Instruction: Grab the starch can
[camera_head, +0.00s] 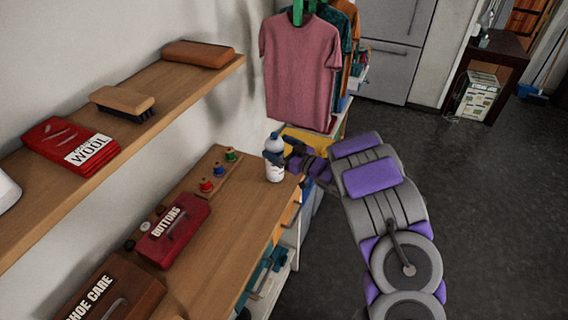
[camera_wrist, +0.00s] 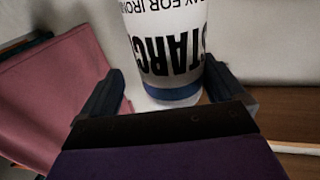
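The starch can (camera_head: 274,173) is a white can with dark lettering and a blue band. It stands upright at the far right corner of the wooden counter (camera_head: 228,243). In the wrist view the can (camera_wrist: 165,45) fills the upper middle, its "STARCH" lettering upside down. My gripper (camera_head: 279,157) reaches it from the right, with dark fingers around it. In the wrist view the fingers of my gripper (camera_wrist: 163,82) lie on either side of the can, very close to it. I cannot tell whether both touch it.
A wooden shelf (camera_head: 165,85) overhangs at left. Hanging shirts (camera_head: 300,70) are behind. Open floor lies right.

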